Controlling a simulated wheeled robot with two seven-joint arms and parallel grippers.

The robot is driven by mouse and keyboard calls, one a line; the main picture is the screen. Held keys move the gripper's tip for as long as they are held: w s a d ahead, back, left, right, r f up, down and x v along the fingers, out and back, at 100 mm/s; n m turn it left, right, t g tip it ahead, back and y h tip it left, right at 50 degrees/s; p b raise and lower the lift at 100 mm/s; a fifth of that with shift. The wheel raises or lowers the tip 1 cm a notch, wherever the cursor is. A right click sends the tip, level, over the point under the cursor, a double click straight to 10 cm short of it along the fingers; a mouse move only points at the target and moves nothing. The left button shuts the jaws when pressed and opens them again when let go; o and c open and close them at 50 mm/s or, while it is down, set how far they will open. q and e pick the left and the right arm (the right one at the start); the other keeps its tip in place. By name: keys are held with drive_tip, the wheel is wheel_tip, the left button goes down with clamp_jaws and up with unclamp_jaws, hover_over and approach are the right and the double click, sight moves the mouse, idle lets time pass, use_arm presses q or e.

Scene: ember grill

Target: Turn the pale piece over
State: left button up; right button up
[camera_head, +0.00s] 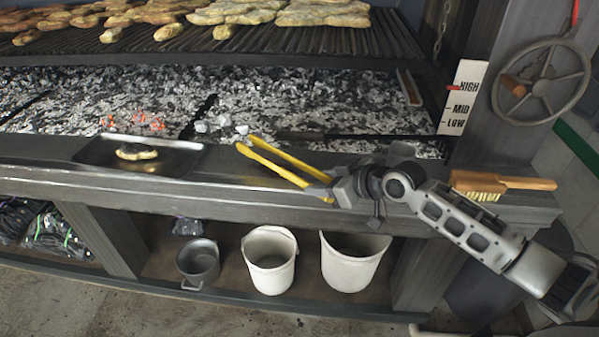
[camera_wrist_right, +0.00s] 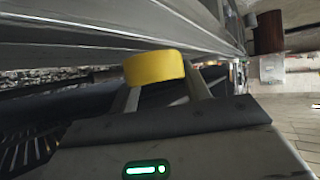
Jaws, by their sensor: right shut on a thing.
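My right gripper (camera_head: 333,190) is shut on yellow tongs (camera_head: 272,155) at their handle end, above the grill's front ledge. The tongs' two arms point left, spread apart, with nothing between their tips. In the right wrist view a yellow part of the tongs (camera_wrist_right: 155,68) sits between my fingers. A small piece (camera_head: 137,153), pale on top with darker edges, lies alone on a dark tray (camera_head: 185,160) on the ledge, left of the tongs and apart from them. Its underside is hidden. My left gripper is not in view.
Many browned and pale pieces (camera_head: 325,15) lie on the grate (camera_head: 310,40) behind. Ash and glowing embers (camera_head: 135,122) fill the bed below it. A wooden brush (camera_head: 500,184) lies right on the ledge. A pot (camera_head: 198,262) and white buckets (camera_head: 270,262) stand underneath.

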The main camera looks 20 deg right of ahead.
wheel_tip(320, 180, up, 3)
drive_tip(key=shift+p, duration=0.95)
drive_tip(key=shift+r, duration=2.2)
drive_tip(key=o, duration=0.3)
